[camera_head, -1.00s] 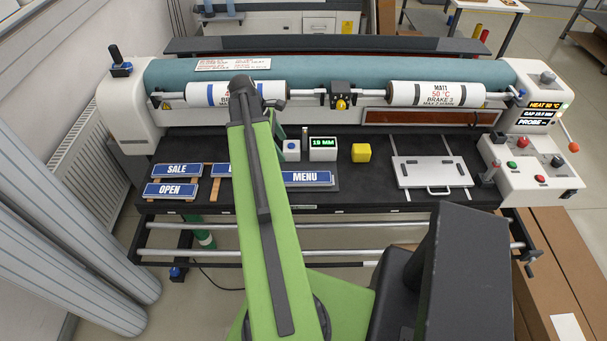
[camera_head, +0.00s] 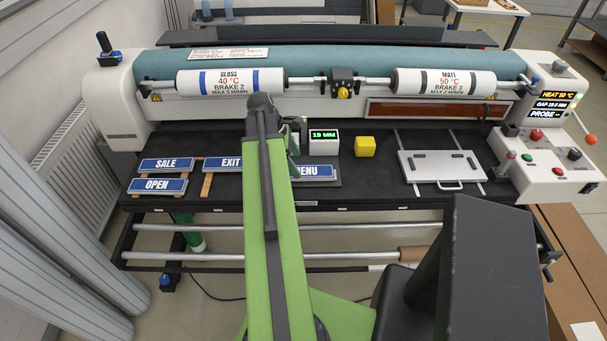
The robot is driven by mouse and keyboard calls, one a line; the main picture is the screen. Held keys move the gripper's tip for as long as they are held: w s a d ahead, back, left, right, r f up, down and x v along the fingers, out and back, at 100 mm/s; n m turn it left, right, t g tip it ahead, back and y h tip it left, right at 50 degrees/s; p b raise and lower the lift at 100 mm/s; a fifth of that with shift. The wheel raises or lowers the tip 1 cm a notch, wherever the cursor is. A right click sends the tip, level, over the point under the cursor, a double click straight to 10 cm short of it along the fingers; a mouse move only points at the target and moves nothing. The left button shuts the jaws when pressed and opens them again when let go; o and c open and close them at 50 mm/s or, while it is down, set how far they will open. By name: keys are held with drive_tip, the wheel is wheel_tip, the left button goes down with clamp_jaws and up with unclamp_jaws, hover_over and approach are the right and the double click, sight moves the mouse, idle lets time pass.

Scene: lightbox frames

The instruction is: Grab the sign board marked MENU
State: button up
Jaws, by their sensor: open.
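The MENU sign board (camera_head: 325,172) is a blue plate with white letters and a pale edge. It lies on the black bed of the machine, just right of my green arm. My arm hides its left part and covers some of the first letter. My gripper is hidden behind my raised arm, so its place relative to the sign cannot be made out. A short green part of my arm shows just above the sign's left side.
Signs SALE (camera_head: 166,164), OPEN (camera_head: 157,186) and EXIT (camera_head: 230,162) lie left on wooden strips. A display block (camera_head: 323,147) reading 19 MM and a yellow cube (camera_head: 365,147) stand behind MENU. A metal plate (camera_head: 440,168) lies right. Printed rollers (camera_head: 230,82) span the back.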

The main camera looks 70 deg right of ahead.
sight(302, 171)
drive_tip(key=b+x, duration=0.3)
drive_tip(key=x, duration=0.1)
drive_tip(key=shift+d+f, duration=0.15)
drive_tip(key=shift+f, duration=0.05)
drive_tip(key=shift+r, duration=0.2)
drive_tip(key=c, duration=1.7)
drive_tip(key=shift+r, duration=0.15)
